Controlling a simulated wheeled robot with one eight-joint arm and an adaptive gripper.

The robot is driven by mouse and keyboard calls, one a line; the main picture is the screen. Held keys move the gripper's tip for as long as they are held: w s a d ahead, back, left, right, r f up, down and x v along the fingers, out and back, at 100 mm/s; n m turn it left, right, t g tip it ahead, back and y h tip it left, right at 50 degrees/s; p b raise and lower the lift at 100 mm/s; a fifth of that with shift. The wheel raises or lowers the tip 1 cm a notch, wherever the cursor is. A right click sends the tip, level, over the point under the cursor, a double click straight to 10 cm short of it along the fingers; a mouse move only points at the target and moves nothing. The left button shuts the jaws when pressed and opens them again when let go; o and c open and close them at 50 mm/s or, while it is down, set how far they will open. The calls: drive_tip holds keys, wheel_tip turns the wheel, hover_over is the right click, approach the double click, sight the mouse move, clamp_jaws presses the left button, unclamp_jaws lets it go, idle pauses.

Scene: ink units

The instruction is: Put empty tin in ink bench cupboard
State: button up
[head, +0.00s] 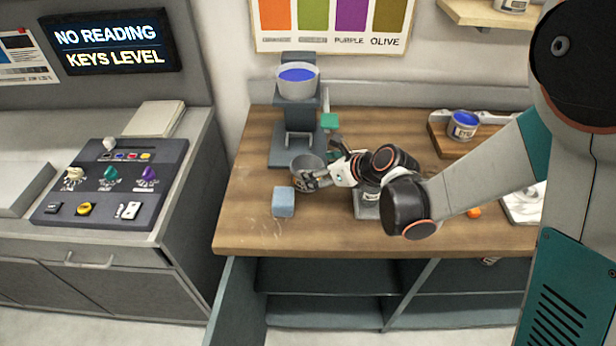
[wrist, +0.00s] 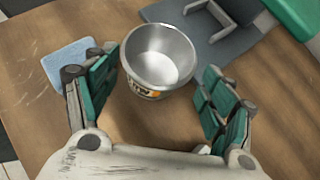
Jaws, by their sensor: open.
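The empty tin (head: 306,166) is a grey metal can standing upright on the wooden bench (head: 245,225), just in front of the dark stand. In the wrist view the tin (wrist: 150,88) shows a bare, shiny inside and a label low on its near side. My gripper (head: 318,177) is open at the tin's near right side. In the wrist view its teal-padded fingers (wrist: 160,78) are spread, with the tin between and just beyond them; the left finger is closer to it. The ink bench cupboard (head: 325,312) below the bench top is open, with a shelf inside and its door (head: 236,300) swung out at left.
A blue sponge (head: 283,203) lies close to the tin. The dark stand (head: 285,157) holds a tin of blue ink (head: 297,83) above. Another blue-filled tin (head: 462,126) stands on a board at right. A grey control console (head: 110,182) is at left.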

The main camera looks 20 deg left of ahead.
sight(298, 167)
drive_tip(key=shift+a+r+b+x, duration=0.15)
drive_tip(key=shift+b+x, duration=0.3)
drive_tip(key=shift+x, duration=1)
drive_tip(key=shift+a+r+b+x, duration=0.15)
drive_tip(key=shift+b+x, duration=0.25)
drive_tip(key=shift+x, duration=1.05)
drive_tip(key=shift+r, duration=0.1)
drive_tip(key=c, duration=1.2)
drive_tip(key=shift+r, duration=0.1)
